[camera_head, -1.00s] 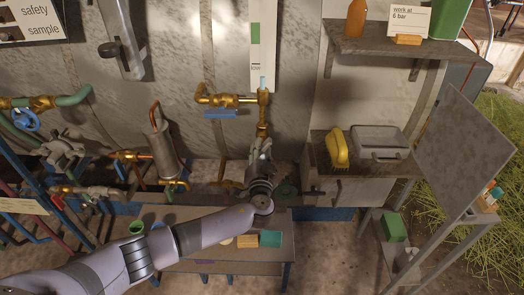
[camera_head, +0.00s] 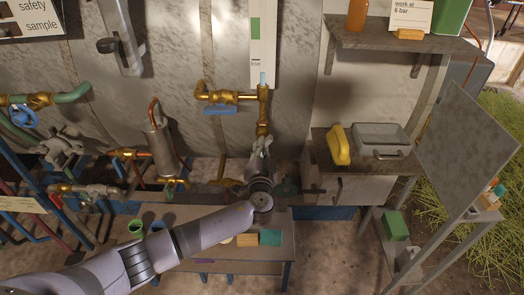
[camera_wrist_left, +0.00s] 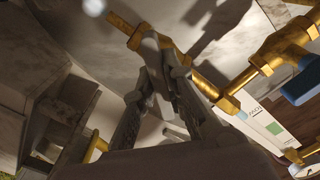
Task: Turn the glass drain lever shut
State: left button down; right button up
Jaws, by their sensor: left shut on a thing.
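The tall white gauge board (camera_head: 263,45), marked "low", stands on the tank wall with a brass pipe (camera_head: 262,112) running down below it. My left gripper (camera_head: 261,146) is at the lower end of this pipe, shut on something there. A blue lever (camera_head: 220,109) hangs under the upper brass valve, apart from the gripper. My right gripper is not in view.
A bench (camera_head: 215,268) with small blocks lies below my left arm. A cabinet (camera_head: 362,190) with a yellow object (camera_head: 338,145) and a grey case (camera_head: 380,139) stands right of the gripper. A copper-piped cylinder (camera_head: 160,152) and valves are on the left.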

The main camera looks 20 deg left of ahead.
pick_arm(q)
jog(key=shift+f+m+b, duration=0.35)
jog(key=shift+m+b, duration=0.25)
jog(key=shift+b, duration=0.35)
jog(key=shift+r+m+b, duration=0.1)
jog(key=shift+m+b, duration=0.25)
jog(key=shift+m, duration=0.05)
jog(key=shift+r+m, duration=0.1)
jog(key=shift+m, duration=0.3)
jog(key=m, duration=0.3)
jog(key=shift+r+m, duration=0.1)
jog(key=shift+m, duration=0.2)
jog(key=shift+m+p, duration=0.5)
jog(key=shift+m, duration=1.5)
jog(key=c, duration=1.7)
grip_release()
jog(key=shift+o, duration=0.2)
